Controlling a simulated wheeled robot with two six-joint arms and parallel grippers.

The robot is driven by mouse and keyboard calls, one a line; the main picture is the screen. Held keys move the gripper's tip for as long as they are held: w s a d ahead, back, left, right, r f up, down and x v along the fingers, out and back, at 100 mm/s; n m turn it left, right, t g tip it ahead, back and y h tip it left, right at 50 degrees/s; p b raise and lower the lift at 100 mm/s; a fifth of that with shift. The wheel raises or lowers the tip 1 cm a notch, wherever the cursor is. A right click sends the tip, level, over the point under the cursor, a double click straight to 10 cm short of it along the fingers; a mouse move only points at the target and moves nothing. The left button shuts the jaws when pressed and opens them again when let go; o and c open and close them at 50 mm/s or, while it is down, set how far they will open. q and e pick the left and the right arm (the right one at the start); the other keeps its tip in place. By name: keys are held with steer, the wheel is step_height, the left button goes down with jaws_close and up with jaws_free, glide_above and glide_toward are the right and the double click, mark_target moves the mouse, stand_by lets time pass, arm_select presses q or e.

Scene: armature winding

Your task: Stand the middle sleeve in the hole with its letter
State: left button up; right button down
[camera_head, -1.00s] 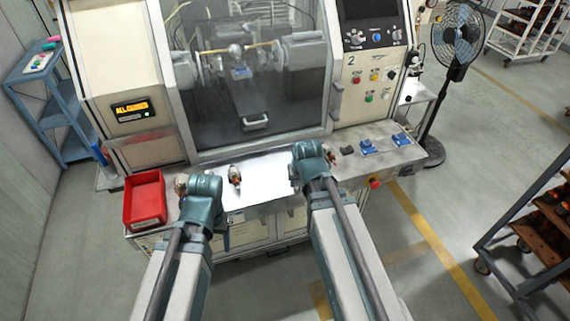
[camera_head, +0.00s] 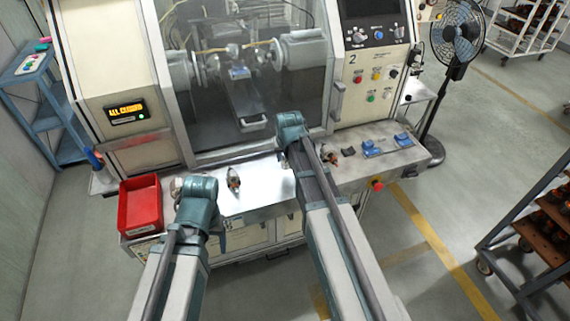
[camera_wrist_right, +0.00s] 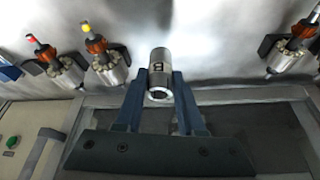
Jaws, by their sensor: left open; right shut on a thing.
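A short silver metal sleeve (camera_wrist_right: 160,68) with an open end and a small boxed dark letter is in the right wrist view. I cannot read the letter surely. My right gripper (camera_wrist_right: 160,88) is shut on it, one blue finger on each side. In the head view my right wrist (camera_head: 291,128) is over the back of the bench, by the machine door, and hides the sleeve. My left gripper (camera_head: 178,186) is open beside the red bin, its fingers mostly hidden by the wrist. I cannot make out the lettered holes or other sleeves.
Armatures with copper windings stand on the bench, one in the middle (camera_head: 234,179) and one at right (camera_head: 330,156). Blue blocks (camera_head: 372,148) lie further right. A red bin (camera_head: 140,204) is at the left end. The machine's glass door (camera_head: 245,75) rises behind.

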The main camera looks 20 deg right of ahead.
mark_target(286, 163)
step_height(286, 163, down, 3)
steer(key=shift+s+r+b, duration=0.1)
steer(key=shift+r+b, duration=0.1)
steer(key=shift+b, duration=0.4)
arm_select(q)
step_height(286, 163, down, 3)
steer(key=shift+f, duration=0.1)
arm_select(e)
steer(key=shift+s+f, duration=0.15)
steer(key=shift+f, duration=0.05)
steer(key=shift+f+b, duration=0.15)
steer(key=shift+b, duration=0.25)
steer(key=c, duration=0.5)
jaws_free()
arm_select(q)
steer(key=shift+s, duration=0.1)
step_height(286, 163, up, 11)
steer(key=p, duration=1.1)
arm_select(e)
steer(key=shift+v, duration=6.15)
